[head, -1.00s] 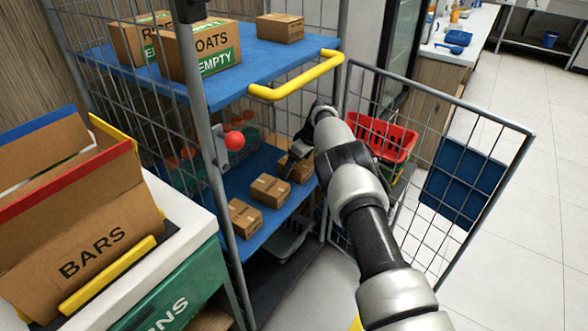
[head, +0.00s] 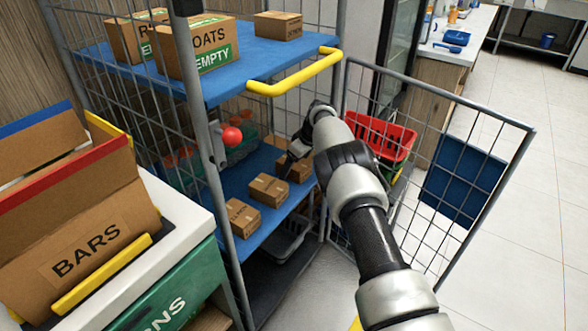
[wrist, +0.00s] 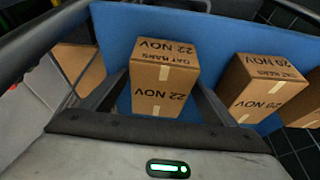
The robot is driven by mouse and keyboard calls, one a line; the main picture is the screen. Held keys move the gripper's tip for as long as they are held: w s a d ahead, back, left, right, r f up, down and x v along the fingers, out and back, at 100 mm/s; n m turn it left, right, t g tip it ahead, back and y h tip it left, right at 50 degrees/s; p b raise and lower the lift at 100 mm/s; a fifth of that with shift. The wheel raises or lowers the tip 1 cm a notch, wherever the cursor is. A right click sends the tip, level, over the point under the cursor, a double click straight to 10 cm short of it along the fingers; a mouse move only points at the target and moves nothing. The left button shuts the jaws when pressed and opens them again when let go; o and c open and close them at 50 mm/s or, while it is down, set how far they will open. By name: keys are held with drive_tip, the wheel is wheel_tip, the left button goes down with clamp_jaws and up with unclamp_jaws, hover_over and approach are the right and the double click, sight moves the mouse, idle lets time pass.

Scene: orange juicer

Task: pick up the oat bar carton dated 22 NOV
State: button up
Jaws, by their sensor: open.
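The oat bar carton dated 22 NOV (wrist: 163,65) stands on the blue shelf (wrist: 215,30) in the wrist view. It is brown with pale tape and black print. My gripper (wrist: 162,95) is open, with one dark finger at each side of this carton. I cannot tell whether either finger touches it.
A carton dated 20 NOV (wrist: 265,88) stands to the right in the wrist view. The nearest small carton (head: 241,216) is farther along the shelf. A yellow bar (head: 295,77) and the open mesh door (head: 480,105) flank my arm.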

drive_tip(key=c, duration=1.2)
drive_tip(key=shift+c, duration=0.2)
drive_tip(key=shift+r+p, duration=0.2)
drive_tip(key=shift+p, duration=0.2)
